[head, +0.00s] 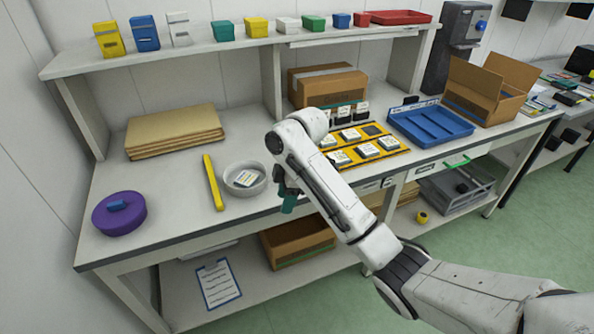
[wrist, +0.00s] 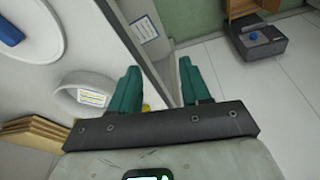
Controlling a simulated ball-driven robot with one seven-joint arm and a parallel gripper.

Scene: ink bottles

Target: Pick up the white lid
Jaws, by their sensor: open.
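I cannot pick out a white lid for certain. In the wrist view a round pale disc (wrist: 35,45) with a blue grip lies at the upper left. In the head view a round purple piece (head: 120,222) with a blue grip lies on the table's left end; I cannot tell whether these are the same thing. My gripper (head: 288,202) hangs near the table's front edge, right of a white bowl (head: 230,185). In the wrist view its teal fingers (wrist: 158,85) are apart with nothing held between them. The bowl also shows left of the fingers (wrist: 68,98).
A yellow bar (head: 212,182) lies left of the bowl. Brown folders (head: 174,131) lie behind. A yellow tray (head: 398,151) with several white-topped pieces and a blue tray (head: 430,123) are to the right.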

